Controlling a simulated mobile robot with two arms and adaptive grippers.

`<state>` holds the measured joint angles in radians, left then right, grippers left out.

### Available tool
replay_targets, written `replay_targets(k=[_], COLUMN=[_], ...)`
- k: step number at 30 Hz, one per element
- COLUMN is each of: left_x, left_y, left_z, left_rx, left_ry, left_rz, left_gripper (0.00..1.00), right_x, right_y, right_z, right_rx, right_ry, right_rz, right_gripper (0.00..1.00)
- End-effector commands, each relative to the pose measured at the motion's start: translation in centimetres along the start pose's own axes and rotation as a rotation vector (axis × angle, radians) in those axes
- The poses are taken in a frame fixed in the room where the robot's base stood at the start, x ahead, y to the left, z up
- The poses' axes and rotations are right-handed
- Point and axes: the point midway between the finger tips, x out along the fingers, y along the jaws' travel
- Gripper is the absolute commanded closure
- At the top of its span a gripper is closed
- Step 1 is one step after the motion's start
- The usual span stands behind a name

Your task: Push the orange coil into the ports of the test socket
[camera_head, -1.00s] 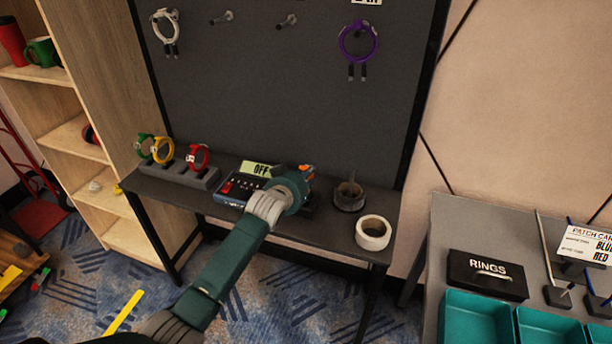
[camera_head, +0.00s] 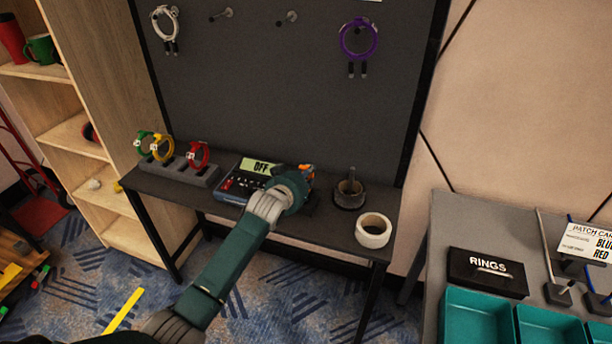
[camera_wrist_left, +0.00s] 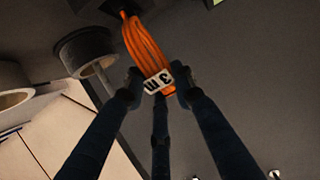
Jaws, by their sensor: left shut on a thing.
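The orange coil (camera_wrist_left: 146,50) with a white "3 m" tag (camera_wrist_left: 158,80) is between the fingers of my left gripper (camera_wrist_left: 160,88) in the left wrist view. The gripper is shut on it. In the head view my left gripper (camera_head: 304,177) is over the narrow dark table, at the right end of the test device (camera_head: 239,186), whose display reads "OFF". My wrist hides most of the coil and the right part of the device there. The coil's far end meets a dark shape at the top of the wrist view; I cannot tell whether its plugs are in ports. My right gripper is not in view.
A grey rack (camera_head: 180,171) with green, yellow and red coils is on the left. White and purple (camera_head: 358,41) coils hang on the dark board behind.

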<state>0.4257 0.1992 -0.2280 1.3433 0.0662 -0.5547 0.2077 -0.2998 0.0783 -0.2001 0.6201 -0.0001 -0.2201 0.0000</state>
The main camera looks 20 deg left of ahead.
Motion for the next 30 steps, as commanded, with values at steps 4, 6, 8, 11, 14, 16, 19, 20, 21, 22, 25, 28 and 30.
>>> replay_targets(k=[4,6,8,11,14,16,19,20,21,22,25,28,30], left_x=[0.0,0.0,0.0,0.0,0.0,0.0,-0.5,-0.7,-1.1,-1.5,-3.1,-5.1,-6.6], left_y=[0.0,0.0,0.0,0.0,0.0,0.0,0.0,0.0,0.0,0.0,0.0,0.0,0.0], left_z=[-0.1,-0.1,-0.1,-0.1,0.1,0.1,0.1,0.1,0.1,0.1,0.1,0.1,0.1], left_rx=[0.000,0.000,0.000,0.000,0.000,0.000,0.000,0.000,0.000,0.000,0.001,0.001,0.000], left_ry=[0.002,0.002,0.001,0.001,-0.002,-0.002,-0.002,-0.002,-0.001,0.000,0.000,-0.001,0.000], left_rz=[0.000,0.000,0.000,0.000,0.000,0.000,0.000,0.000,0.000,0.001,0.001,0.001,0.000], left_gripper=[0.73,0.59,0.52,0.52,0.52,0.52,0.52,0.52,0.52,0.52,0.52,0.52,0.52], right_x=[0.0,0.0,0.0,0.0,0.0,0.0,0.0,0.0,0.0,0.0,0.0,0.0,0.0], right_y=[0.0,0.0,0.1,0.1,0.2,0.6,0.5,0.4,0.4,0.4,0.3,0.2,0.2], right_z=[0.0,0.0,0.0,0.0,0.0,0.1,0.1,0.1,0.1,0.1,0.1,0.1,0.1], right_rx=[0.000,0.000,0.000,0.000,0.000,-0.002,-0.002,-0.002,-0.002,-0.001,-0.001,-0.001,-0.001], right_ry=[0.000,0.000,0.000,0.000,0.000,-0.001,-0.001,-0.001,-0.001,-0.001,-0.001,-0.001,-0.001], right_rz=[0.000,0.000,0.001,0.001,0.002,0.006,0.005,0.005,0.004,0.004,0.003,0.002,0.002], right_gripper=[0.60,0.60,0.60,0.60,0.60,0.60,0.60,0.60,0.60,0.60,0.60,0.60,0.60])
